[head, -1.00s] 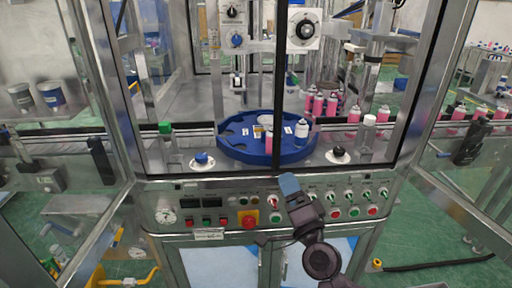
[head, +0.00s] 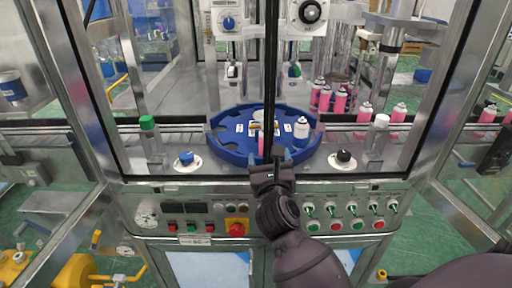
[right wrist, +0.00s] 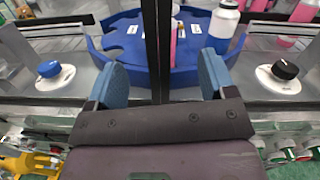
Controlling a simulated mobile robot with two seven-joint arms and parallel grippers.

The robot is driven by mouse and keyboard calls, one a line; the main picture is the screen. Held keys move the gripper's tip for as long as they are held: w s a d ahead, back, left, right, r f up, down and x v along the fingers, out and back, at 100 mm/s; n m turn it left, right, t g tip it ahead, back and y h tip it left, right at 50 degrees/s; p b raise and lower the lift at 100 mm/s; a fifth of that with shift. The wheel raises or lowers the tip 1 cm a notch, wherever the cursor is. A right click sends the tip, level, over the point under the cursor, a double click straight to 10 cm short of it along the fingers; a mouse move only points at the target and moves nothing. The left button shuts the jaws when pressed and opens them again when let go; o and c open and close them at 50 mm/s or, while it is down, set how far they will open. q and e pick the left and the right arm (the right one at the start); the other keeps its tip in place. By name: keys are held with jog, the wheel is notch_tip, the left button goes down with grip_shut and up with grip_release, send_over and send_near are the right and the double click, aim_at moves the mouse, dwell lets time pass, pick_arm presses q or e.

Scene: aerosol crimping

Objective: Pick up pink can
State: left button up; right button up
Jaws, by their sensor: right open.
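A pink can (head: 261,146) stands in the blue rotary table (head: 228,149), mostly hidden behind a dark upright bar. A strip of it shows in the right wrist view (right wrist: 173,46), just right of that bar and beyond my fingers. My right gripper (head: 270,160) is at the front edge of the blue table, in front of the pink can. In the right wrist view the right gripper (right wrist: 162,80) has its blue-padded fingers wide apart, with nothing held between them. More pink cans (head: 340,100) stand at the back right. My left gripper is not in view.
The dark upright bar (head: 271,70) crosses in front of the table. A control panel (head: 180,210) lies below.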

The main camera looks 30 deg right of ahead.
aim_at(267, 142)
jog(key=w+d, duration=0.1)
jog(key=w+d+f+m, duration=0.1)
jog(key=w, duration=0.1)
jog(key=w+m+g, duration=0.1)
jog(key=shift+w+d+f, duration=0.2)
jog(key=shift+w+d, duration=0.05)
jog(key=shift+d, duration=0.15)
jog(key=x, duration=0.4)
jog(key=shift+w+f, duration=0.1)
jog(key=shift+w, duration=0.2)
jog(key=shift+w+d, duration=0.2)
jog(key=shift+w, duration=0.05)
jog(key=shift+w+d, duration=0.1)
jog(key=shift+w, duration=0.05)
jog(key=c, duration=0.8)
jog(key=shift+c, duration=1)
jog(key=shift+r, duration=0.45)
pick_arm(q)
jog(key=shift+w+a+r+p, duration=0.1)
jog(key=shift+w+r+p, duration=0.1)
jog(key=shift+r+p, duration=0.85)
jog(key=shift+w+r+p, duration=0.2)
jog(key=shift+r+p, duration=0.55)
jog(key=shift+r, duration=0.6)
pick_arm(e)
notch_tip(267, 142, up, 19)
